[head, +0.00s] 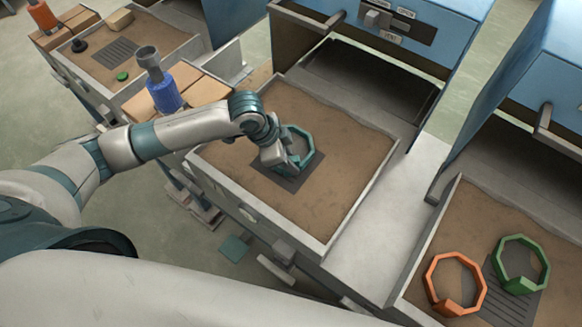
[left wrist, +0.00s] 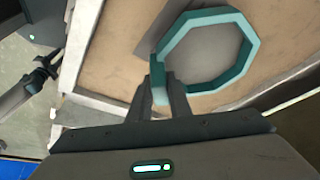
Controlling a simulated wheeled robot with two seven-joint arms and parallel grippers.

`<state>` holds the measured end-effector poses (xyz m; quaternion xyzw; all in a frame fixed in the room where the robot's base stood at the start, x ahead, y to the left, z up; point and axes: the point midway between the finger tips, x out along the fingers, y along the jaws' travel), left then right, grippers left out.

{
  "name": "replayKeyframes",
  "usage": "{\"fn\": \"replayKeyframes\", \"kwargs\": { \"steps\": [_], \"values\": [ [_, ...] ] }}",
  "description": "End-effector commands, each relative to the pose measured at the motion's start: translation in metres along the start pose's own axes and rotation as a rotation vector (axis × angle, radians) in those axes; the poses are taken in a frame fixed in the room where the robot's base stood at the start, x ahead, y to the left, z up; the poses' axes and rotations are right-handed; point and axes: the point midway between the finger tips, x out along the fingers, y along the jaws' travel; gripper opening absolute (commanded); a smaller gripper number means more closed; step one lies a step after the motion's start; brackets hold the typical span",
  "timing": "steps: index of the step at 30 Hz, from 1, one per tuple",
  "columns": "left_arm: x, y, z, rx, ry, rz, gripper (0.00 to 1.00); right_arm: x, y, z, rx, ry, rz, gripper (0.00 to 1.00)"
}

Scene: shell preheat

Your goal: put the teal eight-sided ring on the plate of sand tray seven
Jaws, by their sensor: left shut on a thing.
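The teal eight-sided ring (head: 306,157) is at the middle sand tray (head: 345,200) in the head view. My left gripper (head: 282,158) is shut on the ring's near left side. In the left wrist view the fingers (left wrist: 161,92) pinch one side of the ring (left wrist: 246,28). A dark flat plate (head: 291,184) lies on the sand under the gripper and partly under the ring. It also shows through the ring in the left wrist view (left wrist: 205,38). Whether the ring touches the plate or hangs just above it, I cannot tell. The tray's number is not readable.
A right-hand tray (head: 415,262) holds an orange ring (head: 430,282) and a green ring (head: 547,266) by a slotted plate. A blue-bodied tool (head: 165,95) stands left of the middle tray. An open blue oven (head: 440,30) is behind it. The middle tray's right side is bare sand.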

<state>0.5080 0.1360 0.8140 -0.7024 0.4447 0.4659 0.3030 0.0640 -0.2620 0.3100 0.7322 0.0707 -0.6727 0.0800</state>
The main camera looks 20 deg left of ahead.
Motion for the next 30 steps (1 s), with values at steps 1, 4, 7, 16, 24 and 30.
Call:
{"fn": "replayKeyframes", "kwargs": {
  "steps": [1,4,7,16,24,30],
  "values": [
    [0.000,0.000,0.000,0.001,0.002,-0.001,0.00,0.000,0.000,-0.003,-0.001,0.005,0.000,0.31],
    [0.000,0.000,-0.001,0.001,0.002,-0.001,0.00,0.000,-0.001,-0.006,-0.002,0.010,-0.001,0.31],
    [0.000,0.000,-0.001,0.001,0.002,-0.001,0.00,0.000,-0.002,-0.006,-0.003,0.011,-0.002,0.31],
    [0.021,0.001,0.008,-0.001,0.000,0.002,0.00,-0.008,-0.010,-0.008,-0.001,0.012,-0.010,0.31],
    [0.037,0.000,0.015,0.001,0.002,-0.001,0.00,-0.010,-0.010,-0.007,-0.001,0.010,-0.010,0.31],
    [0.037,0.000,0.015,0.001,0.002,-0.001,0.00,-0.010,-0.007,-0.005,-0.001,0.008,-0.007,0.31]
  ]
}}
